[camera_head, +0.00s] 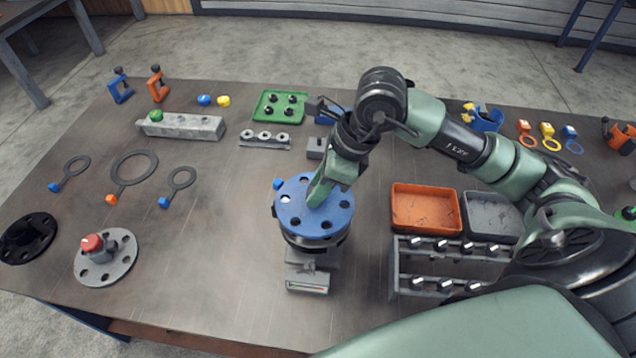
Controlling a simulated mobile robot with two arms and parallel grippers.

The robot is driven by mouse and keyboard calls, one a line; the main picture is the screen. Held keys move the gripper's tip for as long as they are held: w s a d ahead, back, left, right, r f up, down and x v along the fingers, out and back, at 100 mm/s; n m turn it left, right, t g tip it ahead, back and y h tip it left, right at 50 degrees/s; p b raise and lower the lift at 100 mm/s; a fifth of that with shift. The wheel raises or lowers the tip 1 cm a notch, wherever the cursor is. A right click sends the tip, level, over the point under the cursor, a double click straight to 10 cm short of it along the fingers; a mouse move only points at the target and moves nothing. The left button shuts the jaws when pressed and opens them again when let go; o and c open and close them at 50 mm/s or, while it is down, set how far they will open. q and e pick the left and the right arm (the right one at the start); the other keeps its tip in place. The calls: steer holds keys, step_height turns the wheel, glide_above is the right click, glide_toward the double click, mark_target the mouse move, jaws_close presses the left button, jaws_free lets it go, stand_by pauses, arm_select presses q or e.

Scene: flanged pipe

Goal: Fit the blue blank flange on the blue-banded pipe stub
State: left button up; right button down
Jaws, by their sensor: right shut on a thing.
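The blue blank flange (296,223) is a round blue disc with dark bolt holes. It lies about level over the dark flanged top of a pipe stub (318,245) at the middle of the table. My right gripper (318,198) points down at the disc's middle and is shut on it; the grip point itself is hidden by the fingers. I cannot tell whether the disc rests fully on the stub or sits slightly above it. The stub's blue band is not clearly visible. A small blue tab (278,184) shows at the disc's left edge. My left gripper is out of view.
Ring gaskets with coloured tabs (134,168) lie at left, near a grey flange with a red cap (96,270) and a black flange (28,238). An orange tray (425,222) and a bolt rack (440,262) stand right. A green tray (279,108) lies behind.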

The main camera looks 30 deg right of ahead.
steer(key=shift+r, duration=0.1)
stand_by(0.6)
stand_by(0.3)
steer(key=shift+b, duration=0.3)
steer(key=shift+f+b, duration=0.6)
steer(key=shift+b, duration=0.15)
steer(key=shift+f+b, duration=0.45)
steer(key=shift+b, duration=0.25)
